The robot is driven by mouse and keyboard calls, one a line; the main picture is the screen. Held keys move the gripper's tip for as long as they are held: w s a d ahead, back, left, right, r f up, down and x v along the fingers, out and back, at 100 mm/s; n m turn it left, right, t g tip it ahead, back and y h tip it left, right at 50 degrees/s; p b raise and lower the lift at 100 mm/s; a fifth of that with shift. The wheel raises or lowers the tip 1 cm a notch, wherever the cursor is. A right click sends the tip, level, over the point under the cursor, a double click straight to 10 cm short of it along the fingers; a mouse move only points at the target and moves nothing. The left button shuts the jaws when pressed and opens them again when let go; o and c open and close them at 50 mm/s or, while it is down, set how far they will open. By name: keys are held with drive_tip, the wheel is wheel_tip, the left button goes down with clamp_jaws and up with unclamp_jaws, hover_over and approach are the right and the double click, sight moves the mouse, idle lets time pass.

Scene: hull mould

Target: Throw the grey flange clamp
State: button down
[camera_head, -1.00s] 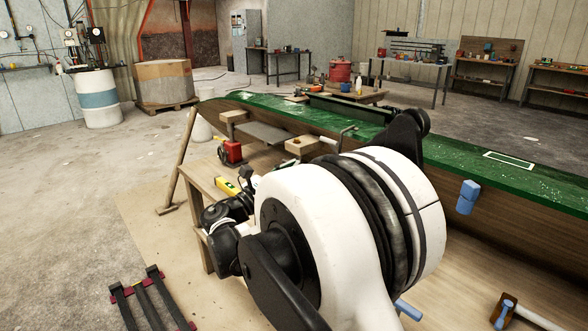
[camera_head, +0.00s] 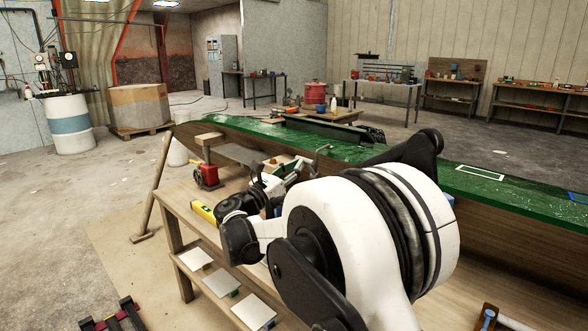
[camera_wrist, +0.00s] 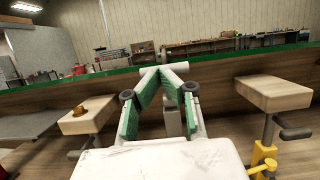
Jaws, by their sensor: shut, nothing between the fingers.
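My gripper (camera_wrist: 163,72) fills the middle of the wrist view. Its two green-padded fingers meet at the tips, with nothing held between them. In the head view it is partly hidden by my arm and points towards the green hull mould (camera_head: 240,126). A grey upright piece (camera_wrist: 172,117) shows behind and between the fingers in the wrist view. It looks like the grey flange clamp at the mould's edge, but the fingers cover much of it. A grey clamp-like handle (camera_head: 319,157) also shows at the mould's edge in the head view.
Wooden blocks flank my gripper, one on the left (camera_wrist: 88,117) and one on the right (camera_wrist: 274,93) with a yellow clamp (camera_wrist: 262,158) beneath. A workbench holds a red tool (camera_head: 207,176) and a yellow level (camera_head: 203,212). Open floor lies left of the bench.

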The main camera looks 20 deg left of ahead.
drive_tip(key=shift+w+d+r, duration=0.25)
drive_tip(key=shift+w+r, duration=0.35)
drive_tip(key=shift+w, duration=0.1)
drive_tip(key=r+v, duration=0.1)
drive_tip(key=v, duration=1.3)
drive_tip(key=shift+s+a+p, duration=0.2)
drive_tip(key=shift+s+p, duration=0.05)
drive_tip(key=shift+p, duration=0.2)
drive_tip(key=shift+r, duration=0.1)
